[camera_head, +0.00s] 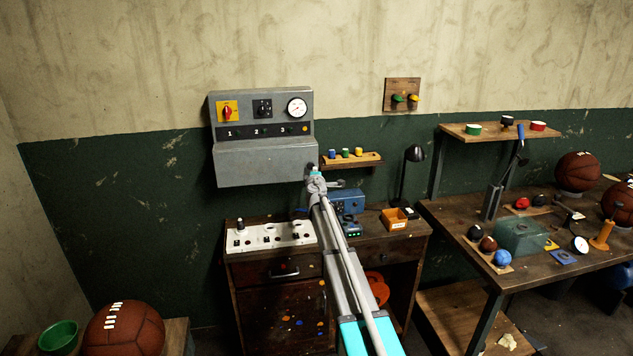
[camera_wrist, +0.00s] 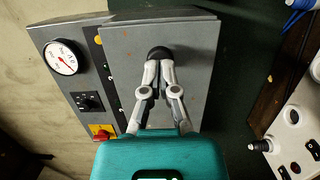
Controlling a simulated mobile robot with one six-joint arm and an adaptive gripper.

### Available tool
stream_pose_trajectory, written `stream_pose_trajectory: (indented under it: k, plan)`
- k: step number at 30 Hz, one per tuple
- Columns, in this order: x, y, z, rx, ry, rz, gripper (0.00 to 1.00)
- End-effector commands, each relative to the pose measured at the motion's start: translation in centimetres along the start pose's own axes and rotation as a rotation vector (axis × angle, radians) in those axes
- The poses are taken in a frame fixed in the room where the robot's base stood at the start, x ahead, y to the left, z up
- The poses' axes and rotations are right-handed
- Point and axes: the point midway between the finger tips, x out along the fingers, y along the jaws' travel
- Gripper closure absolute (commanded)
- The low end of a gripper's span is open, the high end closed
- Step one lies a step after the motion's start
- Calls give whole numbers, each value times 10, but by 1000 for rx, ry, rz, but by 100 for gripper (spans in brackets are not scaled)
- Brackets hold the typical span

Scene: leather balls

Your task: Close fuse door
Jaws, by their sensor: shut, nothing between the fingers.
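The grey fuse box (camera_head: 262,130) hangs on the wall, with a dial, switches and numbers 1, 2 and 3 on its upper part. The plain grey fuse door (camera_head: 260,165) covers its lower part. It looks shut or nearly shut; a small gap cannot be ruled out. In the wrist view the door (camera_wrist: 195,75) fills the upper middle, beside the dial panel. My gripper (camera_head: 314,171) is at the door's lower right in the head view. In the wrist view my gripper (camera_wrist: 158,58) is shut, with dark tips over the door face; contact cannot be told.
A small shelf (camera_head: 352,160) with coloured fuses is just right of the box. A workbench (camera_head: 450,215) with balls is at right.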

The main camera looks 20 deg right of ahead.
Motion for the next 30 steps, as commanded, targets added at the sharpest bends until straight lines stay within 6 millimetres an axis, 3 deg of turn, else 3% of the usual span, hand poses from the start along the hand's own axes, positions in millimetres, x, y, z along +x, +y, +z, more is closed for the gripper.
stream_pose_trajectory:
  k: [1, 3, 9, 30]
  plan:
    - [14, 0, -3, 0, 2, 0, 100]
    - [24, 0, -5, 0, 5, 0, 100]
    - [39, 0, -11, 0, 10, 0, 100]
    - [42, 1, -16, 0, 17, 1, 100]
